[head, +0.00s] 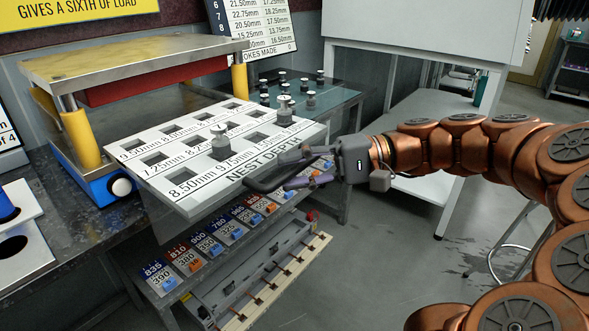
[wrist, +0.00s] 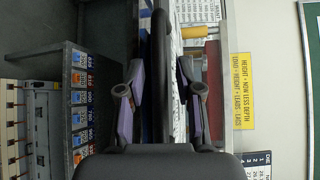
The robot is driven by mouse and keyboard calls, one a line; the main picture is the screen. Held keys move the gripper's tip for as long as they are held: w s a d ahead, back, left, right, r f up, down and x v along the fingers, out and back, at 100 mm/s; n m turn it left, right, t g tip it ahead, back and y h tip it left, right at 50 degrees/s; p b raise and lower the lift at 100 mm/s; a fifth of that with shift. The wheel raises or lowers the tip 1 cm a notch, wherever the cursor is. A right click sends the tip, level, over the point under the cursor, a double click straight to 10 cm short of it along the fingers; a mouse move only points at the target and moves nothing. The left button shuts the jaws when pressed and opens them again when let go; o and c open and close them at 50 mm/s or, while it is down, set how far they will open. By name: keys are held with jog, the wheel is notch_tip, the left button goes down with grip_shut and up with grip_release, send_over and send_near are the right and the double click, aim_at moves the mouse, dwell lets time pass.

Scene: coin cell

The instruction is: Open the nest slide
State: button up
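The nest slide (head: 143,178) is a white plate marked NEST DEPTH, with rows of square pockets. It sticks out in front of the press (head: 140,62). My gripper (head: 318,166) is at the handle's right part. In the wrist view its fingers (wrist: 159,100) lie on either side of the bar, with gaps visible. The fingertips' contact is unclear.
Below the slide is a rack of numbered cards (head: 215,243) and an open tray (head: 262,275). A glass-topped side table (head: 335,97) with several metal pieces stands behind right. A white cabinet (head: 425,35) is beyond. Floor at lower right is partly clear.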

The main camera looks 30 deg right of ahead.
jog(key=shift+d, duration=0.1)
jog(key=v, duration=1.2)
dwell(0.7)
jog(key=s+a+r+n+g+h+p, duration=0.1)
jog(key=a+r+n+g+h+p, duration=0.2)
jog(key=a+p, duration=0.6)
jog(key=s+a+r+g+h+p, duration=0.2)
jog(key=a+g+h+p, duration=0.15)
jog(key=a+p, duration=0.55)
jog(key=s+d+r+n+g+h+p, duration=0.1)
jog(key=s+r+n+h+p, duration=0.2)
jog(key=s+h+p, duration=0.5)
jog(key=s+p, duration=0.2)
jog(key=p, duration=0.4)
jog(key=shift+s+d+r+h, duration=0.2)
jog(key=shift+s+h, duration=0.1)
jog(key=shift+h, duration=0.05)
